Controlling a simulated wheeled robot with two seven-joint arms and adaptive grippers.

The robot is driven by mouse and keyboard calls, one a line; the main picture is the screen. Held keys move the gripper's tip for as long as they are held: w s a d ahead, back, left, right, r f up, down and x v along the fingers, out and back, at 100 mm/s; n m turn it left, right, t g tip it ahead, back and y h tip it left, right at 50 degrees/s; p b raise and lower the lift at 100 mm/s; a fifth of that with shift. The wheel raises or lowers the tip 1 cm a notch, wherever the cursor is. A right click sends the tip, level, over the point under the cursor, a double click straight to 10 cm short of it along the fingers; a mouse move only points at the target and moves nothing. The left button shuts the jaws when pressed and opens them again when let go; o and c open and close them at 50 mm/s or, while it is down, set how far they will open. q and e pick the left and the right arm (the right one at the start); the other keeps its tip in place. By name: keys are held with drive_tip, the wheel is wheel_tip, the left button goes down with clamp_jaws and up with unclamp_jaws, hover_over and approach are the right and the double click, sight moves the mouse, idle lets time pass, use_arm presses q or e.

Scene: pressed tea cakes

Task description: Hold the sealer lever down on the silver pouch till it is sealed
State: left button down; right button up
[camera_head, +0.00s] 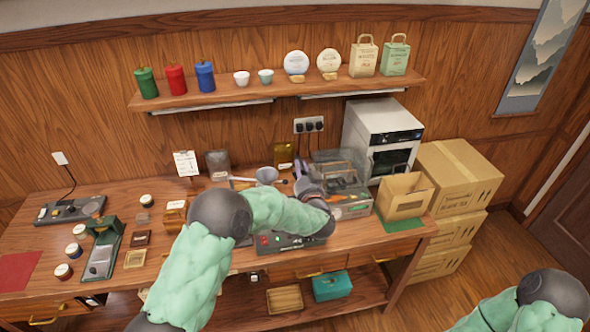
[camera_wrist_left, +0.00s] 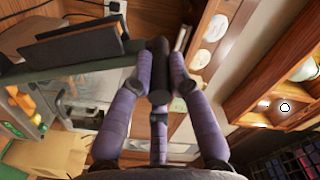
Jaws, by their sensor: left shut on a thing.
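My left gripper (camera_head: 301,166) reaches over the middle of the table, its purple fingers pointing toward the back wall. In the left wrist view its fingers (camera_wrist_left: 162,88) are closed around a black rounded handle (camera_wrist_left: 160,62), which looks like the sealer lever. A dark device with red and green buttons (camera_head: 275,240), apparently the sealer, stands at the front of the table, partly covered by my arm. I cannot make out a silver pouch in it. A grey pouch (camera_head: 218,165) stands at the back of the table. My right gripper is out of view.
A clear-topped bin (camera_head: 346,208) and open carton (camera_head: 404,192) stand right of my gripper, before a white oven (camera_head: 381,125). A gold pouch (camera_head: 284,153) is behind. Boxes are stacked at right.

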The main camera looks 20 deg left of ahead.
use_arm(q)
drive_tip(key=shift+w+d+r, duration=0.1)
idle(0.3)
drive_tip(key=c, duration=1.2)
unclamp_jaws()
drive_tip(key=shift+o, duration=0.2)
drive_tip(key=v, duration=1.2)
